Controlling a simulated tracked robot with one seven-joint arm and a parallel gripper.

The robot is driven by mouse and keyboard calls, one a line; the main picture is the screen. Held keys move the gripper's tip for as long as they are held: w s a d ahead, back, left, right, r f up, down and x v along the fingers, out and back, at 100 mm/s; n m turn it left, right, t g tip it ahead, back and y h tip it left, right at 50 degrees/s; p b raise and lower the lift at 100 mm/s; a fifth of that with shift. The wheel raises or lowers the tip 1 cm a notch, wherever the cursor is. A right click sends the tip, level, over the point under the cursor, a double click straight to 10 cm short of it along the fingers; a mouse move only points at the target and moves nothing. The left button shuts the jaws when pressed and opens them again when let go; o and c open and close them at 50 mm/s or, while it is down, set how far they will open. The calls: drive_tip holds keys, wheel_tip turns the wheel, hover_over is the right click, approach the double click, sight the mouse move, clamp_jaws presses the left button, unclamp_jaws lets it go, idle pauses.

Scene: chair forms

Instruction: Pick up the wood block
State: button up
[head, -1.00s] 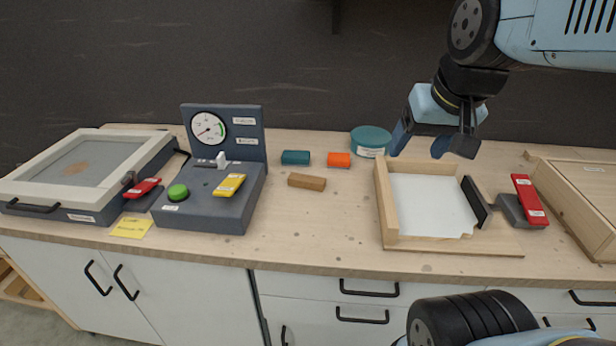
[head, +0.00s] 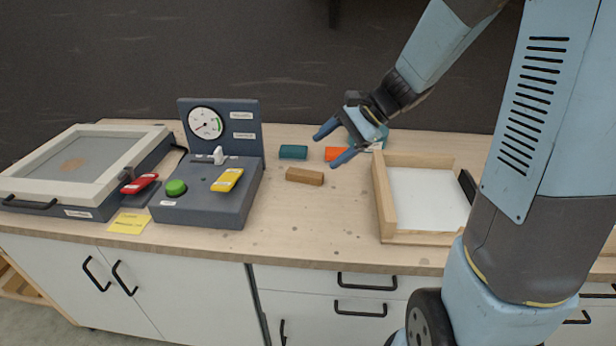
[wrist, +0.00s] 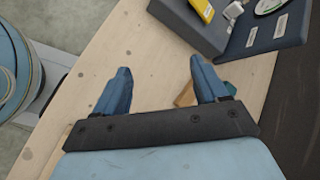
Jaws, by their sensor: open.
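The wood block (head: 304,176) is a small brown bar lying flat on the bench, right of the control box. My gripper (head: 327,150) is open and empty, above the bench, and appears up and to the right of the block in the head view. In the wrist view my gripper (wrist: 160,70) shows two blue fingers spread apart over bare bench. A brown piece (wrist: 185,96), seemingly the wood block, shows beside the right finger, which hides part of it.
A teal block (head: 293,152) and an orange block (head: 333,153) lie behind the wood block. A grey control box (head: 215,206) with a gauge stands left. A wooden tray (head: 383,205) with a white sheet is right. Bench in front of the block is clear.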

drive_tip(key=w+f+m+t+y, duration=0.1)
drive_tip(key=w+f+m+y, duration=0.1)
drive_tip(key=w+f+m, duration=0.4)
drive_tip(key=m+t+y, duration=0.1)
drive_tip(key=m+t, duration=0.2)
drive_tip(key=m, duration=0.3)
approach(303, 173)
drive_tip(key=shift+a+f, duration=0.2)
drive_tip(key=shift+a, duration=0.25)
drive_tip(key=shift+a+f, duration=0.2)
drive_tip(key=shift+a, duration=0.25)
drive_tip(key=shift+w+x, duration=0.2)
drive_tip(key=shift+x, duration=1.65)
drive_tip(key=shift+w+x, duration=0.2)
drive_tip(key=shift+x, duration=1.65)
drive_tip(key=shift+d, duration=0.15)
drive_tip(key=c, duration=1.1)
drive_tip(key=shift+r+t+y, duration=0.1)
drive_tip(key=shift+t+y, duration=0.2)
